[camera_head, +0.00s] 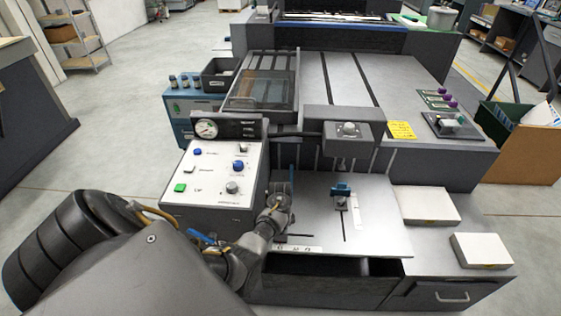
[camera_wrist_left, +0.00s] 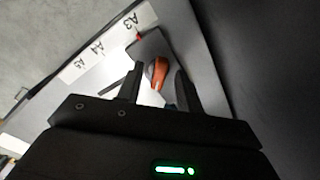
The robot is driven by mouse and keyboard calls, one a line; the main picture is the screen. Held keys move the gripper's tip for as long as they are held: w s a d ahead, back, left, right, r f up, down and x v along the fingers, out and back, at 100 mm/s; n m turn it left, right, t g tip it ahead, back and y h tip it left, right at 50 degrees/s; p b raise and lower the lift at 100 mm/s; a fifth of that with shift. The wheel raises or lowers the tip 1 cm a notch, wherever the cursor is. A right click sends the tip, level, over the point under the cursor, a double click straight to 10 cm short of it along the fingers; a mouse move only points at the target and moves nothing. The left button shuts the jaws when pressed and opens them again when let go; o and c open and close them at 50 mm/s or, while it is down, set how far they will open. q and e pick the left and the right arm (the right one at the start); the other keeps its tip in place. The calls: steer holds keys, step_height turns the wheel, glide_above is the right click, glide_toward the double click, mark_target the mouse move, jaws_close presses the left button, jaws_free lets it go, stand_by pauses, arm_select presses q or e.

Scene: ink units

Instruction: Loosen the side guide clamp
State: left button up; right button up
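The side guide clamp's orange lever (camera_wrist_left: 159,76) shows in the left wrist view. It sits on a dark guide block (camera_wrist_left: 151,46), whose red pointer is beside the A3 mark of a white scale (camera_wrist_left: 135,18). My left gripper (camera_wrist_left: 158,88) has its two dark fingers apart, with the orange lever lying between and beyond the tips. I cannot tell whether either finger touches it. In the head view my left gripper (camera_head: 284,193) is over the left part of the feed table (camera_head: 315,215) and hides the clamp. My right gripper is not in view.
A control panel (camera_head: 215,178) with a gauge and buttons stands left of the gripper. A small blue-topped block (camera_head: 341,193) stands mid-table. An overhanging dark housing (camera_head: 345,130) is behind it. White paper stacks (camera_head: 428,205) lie at right.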

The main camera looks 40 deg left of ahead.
arm_select(q)
steer(key=shift+f, duration=0.2)
steer(key=shift+d, duration=0.1)
jaws_close()
steer(key=n+p, duration=0.2)
steer(key=n, duration=0.1)
steer(key=shift+r, duration=0.15)
steer(key=n+p, duration=0.2)
steer(key=n, duration=0.2)
steer(key=shift+d+n, duration=0.15)
steer(key=shift+n, duration=0.25)
steer(key=n+p, duration=0.1)
steer(key=n, duration=0.3)
steer(key=shift+w, duration=0.1)
steer(key=n, duration=0.3)
steer(key=shift+d+f, duration=0.15)
steer(key=shift+f, duration=0.05)
steer(key=shift+n, duration=1.5)
steer(key=shift+w, duration=0.1)
